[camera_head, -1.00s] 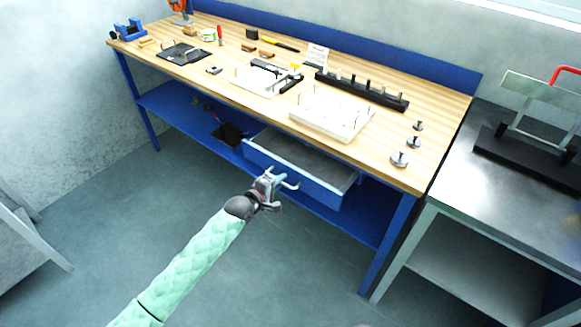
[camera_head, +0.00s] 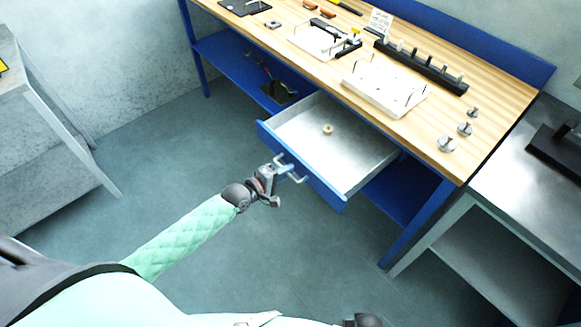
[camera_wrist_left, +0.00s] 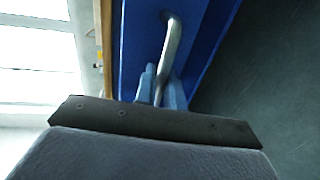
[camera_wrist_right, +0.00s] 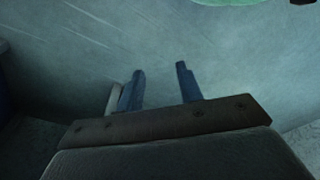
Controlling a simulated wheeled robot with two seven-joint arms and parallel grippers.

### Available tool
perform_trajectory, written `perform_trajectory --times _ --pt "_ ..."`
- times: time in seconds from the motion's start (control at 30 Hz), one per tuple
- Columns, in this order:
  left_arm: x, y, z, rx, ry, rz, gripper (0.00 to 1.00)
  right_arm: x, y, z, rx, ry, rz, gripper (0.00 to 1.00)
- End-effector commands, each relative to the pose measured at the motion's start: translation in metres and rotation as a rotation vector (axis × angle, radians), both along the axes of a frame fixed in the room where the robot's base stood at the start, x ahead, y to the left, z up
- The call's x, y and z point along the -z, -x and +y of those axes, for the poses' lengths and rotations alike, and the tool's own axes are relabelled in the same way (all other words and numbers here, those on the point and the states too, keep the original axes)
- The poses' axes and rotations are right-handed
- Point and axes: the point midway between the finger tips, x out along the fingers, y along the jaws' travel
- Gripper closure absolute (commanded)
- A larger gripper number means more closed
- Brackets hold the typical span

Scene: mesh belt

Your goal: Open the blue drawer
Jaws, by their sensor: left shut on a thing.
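The blue drawer (camera_head: 322,187) under the workbench is pulled well out, and its grey inside shows. Its metal handle (camera_head: 297,178) is on the front face, and the handle also shows in the left wrist view (camera_wrist_left: 172,42). My left gripper (camera_head: 280,168) is shut on this handle, with its fingers on either side of the bar. My right gripper (camera_wrist_right: 160,75) is open and empty, with bare floor in front of it in the right wrist view.
A small round tan thing (camera_head: 327,129) lies in the drawer. The wooden bench top (camera_head: 425,135) carries fixtures and metal parts. A grey table (camera_head: 490,190) stands at the right, another grey table (camera_head: 45,100) at the left. The floor (camera_head: 170,150) before the drawer is clear.

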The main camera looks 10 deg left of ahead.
Motion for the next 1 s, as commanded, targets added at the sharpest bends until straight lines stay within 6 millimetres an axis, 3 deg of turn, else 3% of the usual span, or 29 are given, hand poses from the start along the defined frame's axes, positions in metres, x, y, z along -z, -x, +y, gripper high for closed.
perform_trajectory --times 0.3,0.33,0.4,0.87,1.0 --pt "0.0 0.0 0.0 0.0 0.0 0.001 1.0 0.001 0.001 0.0 0.0 0.0 0.002 0.64" --pt "0.0 0.0 0.0 0.0 0.0 0.001 0.85 0.001 0.001 0.0 0.0 0.0 0.002 0.64" --pt "0.0 0.0 0.0 0.0 0.0 0.001 0.72 0.001 0.001 0.0 0.0 0.0 0.001 0.64" --pt "0.001 0.009 0.006 0.0 0.0 0.003 0.72 -0.001 -0.002 0.001 0.0 -0.001 0.002 0.64" --pt "-0.002 0.024 0.017 0.001 -0.001 0.003 0.72 -0.023 -0.005 0.005 0.003 -0.008 0.006 0.64"
